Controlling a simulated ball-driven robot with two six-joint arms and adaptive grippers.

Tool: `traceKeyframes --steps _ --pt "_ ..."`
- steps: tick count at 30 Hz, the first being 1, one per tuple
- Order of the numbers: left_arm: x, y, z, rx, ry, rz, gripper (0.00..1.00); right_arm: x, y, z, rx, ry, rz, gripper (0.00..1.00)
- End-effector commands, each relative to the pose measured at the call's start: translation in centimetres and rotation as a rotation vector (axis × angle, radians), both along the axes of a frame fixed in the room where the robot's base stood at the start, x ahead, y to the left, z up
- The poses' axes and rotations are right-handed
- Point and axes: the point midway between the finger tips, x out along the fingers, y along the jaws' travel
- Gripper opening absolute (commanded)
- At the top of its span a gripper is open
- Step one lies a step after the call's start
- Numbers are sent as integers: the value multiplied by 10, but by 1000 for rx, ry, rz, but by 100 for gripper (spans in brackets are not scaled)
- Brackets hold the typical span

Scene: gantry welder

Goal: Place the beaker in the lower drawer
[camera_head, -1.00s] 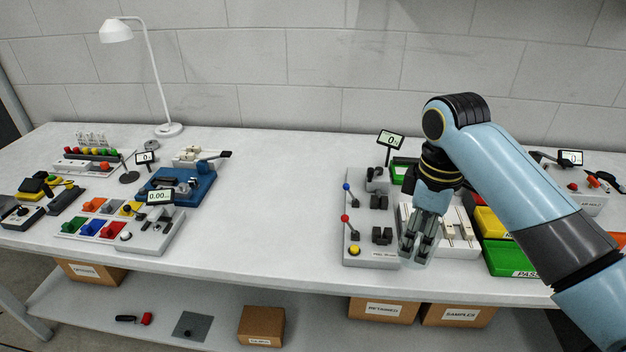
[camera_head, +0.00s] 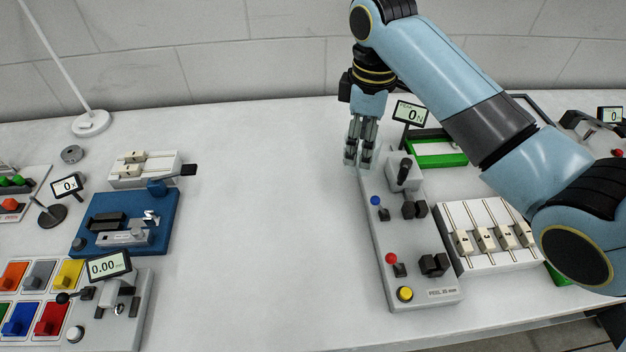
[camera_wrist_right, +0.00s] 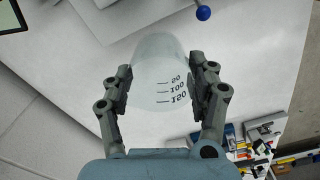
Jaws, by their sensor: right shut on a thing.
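The beaker (camera_wrist_right: 158,75) is clear, with printed volume marks, and sits between the fingers of my right gripper (camera_wrist_right: 160,92) in the right wrist view. The fingers are shut on its sides. In the head view my right gripper (camera_head: 360,152) points down over the table, at the back left corner of the peel station (camera_head: 415,275). The beaker is hard to make out there. My left gripper is not in view. No drawer can be made out in the current frames.
A white slider block (camera_head: 486,238) and a green tray (camera_head: 437,150) stand to the right of the gripper. A blue fixture (camera_head: 125,228) and coloured switches (camera_head: 40,300) are at the left. The middle of the table (camera_head: 265,230) is clear.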

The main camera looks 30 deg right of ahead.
Motion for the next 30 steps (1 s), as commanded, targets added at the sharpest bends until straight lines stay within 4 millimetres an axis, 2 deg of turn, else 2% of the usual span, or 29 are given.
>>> traceKeyframes --steps 4,12,15,20,27,30 --pt "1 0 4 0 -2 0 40 5 23 -12 8 3 0 31" --pt "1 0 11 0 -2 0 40 24 86 -51 7 5 2 31" --pt "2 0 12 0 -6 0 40 29 100 -61 4 2 1 31" --pt "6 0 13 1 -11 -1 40 32 111 -70 1 1 1 31" --pt "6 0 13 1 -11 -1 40 32 111 -103 1 2 1 31" --pt "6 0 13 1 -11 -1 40 32 111 -109 1 1 1 31"
